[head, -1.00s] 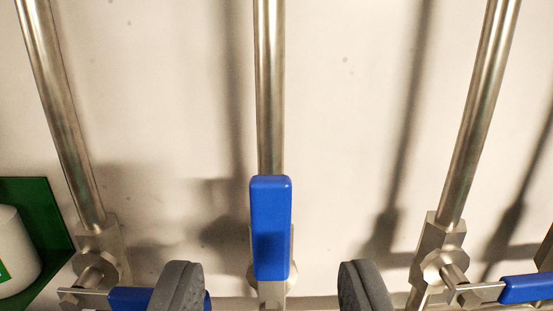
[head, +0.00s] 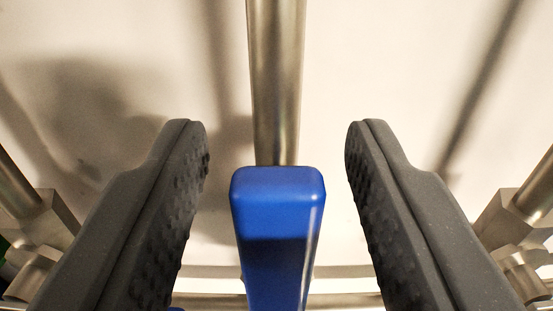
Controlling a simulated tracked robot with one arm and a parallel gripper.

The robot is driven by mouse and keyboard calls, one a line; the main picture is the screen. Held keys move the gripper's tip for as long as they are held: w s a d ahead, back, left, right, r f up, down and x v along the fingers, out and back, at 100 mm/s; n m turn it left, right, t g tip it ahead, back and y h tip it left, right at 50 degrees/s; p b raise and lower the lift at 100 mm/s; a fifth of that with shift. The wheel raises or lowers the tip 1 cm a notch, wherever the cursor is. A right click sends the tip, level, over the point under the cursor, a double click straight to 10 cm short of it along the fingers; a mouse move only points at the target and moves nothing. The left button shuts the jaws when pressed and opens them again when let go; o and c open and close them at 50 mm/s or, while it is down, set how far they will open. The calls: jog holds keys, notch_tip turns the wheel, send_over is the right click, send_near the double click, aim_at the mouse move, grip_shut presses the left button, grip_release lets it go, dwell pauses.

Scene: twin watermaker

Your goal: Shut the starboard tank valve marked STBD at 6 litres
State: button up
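A blue valve handle (head: 278,215) stands in the middle of the head view, in line with the vertical metal pipe (head: 276,80) behind it. My gripper (head: 276,145) is open, with one dark ribbed finger on each side of the blue handle. Clear gaps show between both fingers and the handle, so neither touches it. The body of this middle valve is hidden behind its handle. No STBD mark or litre reading can be seen.
A metal valve body (head: 40,235) stands at the left edge and another (head: 515,225) at the right edge, both partly behind my fingers. A horizontal rail runs low across the pale wall (head: 360,60). Shadows fall on the wall.

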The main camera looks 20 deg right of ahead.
grip_shut()
jog(key=shift+f, duration=0.1)
jog(key=s+d+f+m+b, duration=0.2)
jog(key=d+m+b, duration=0.4)
jog(key=m+b, duration=0.3)
jog(key=f+b, duration=0.1)
jog(key=b, duration=0.3)
jog(key=shift+s+d+m+b, duration=0.15)
jog(key=shift+m+b, duration=0.2)
jog(key=shift+m, duration=0.05)
jog(key=shift+f, duration=0.1)
jog(key=shift+o, duration=0.6)
grip_release()
